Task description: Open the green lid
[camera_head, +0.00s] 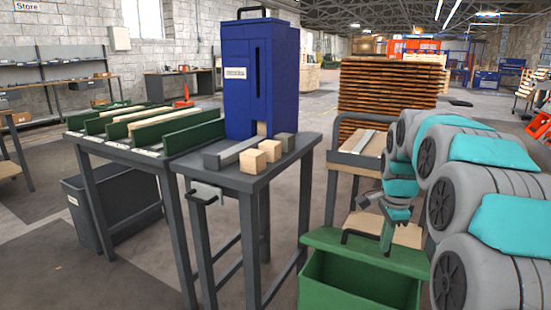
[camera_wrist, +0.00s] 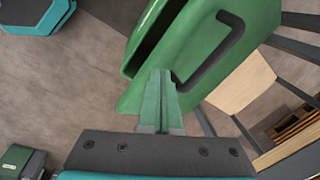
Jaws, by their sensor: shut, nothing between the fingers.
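The green lid (camera_head: 335,245) is on the green bin (camera_head: 312,292) at the bottom of the head view. The lid stands tilted up, and the bin's dark inside shows in front of it. A black bar handle (camera_head: 358,234) shows at the lid; in the wrist view the handle (camera_wrist: 212,52) lies across the green lid (camera_wrist: 190,40). My gripper (camera_head: 386,246) points down at the lid's far side. In the wrist view my gripper's green fingers (camera_wrist: 161,85) are together and empty, beside the handle and close to the lid. I cannot tell whether they touch it.
A dark table (camera_head: 255,180) with wooden blocks (camera_head: 252,161) and a blue machine (camera_head: 262,80) stands left of the bin. A wood-topped cart (camera_head: 345,222) and stacked boards (camera_head: 385,95) are behind it. Open floor (camera_wrist: 50,90) shows left of the bin in the wrist view.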

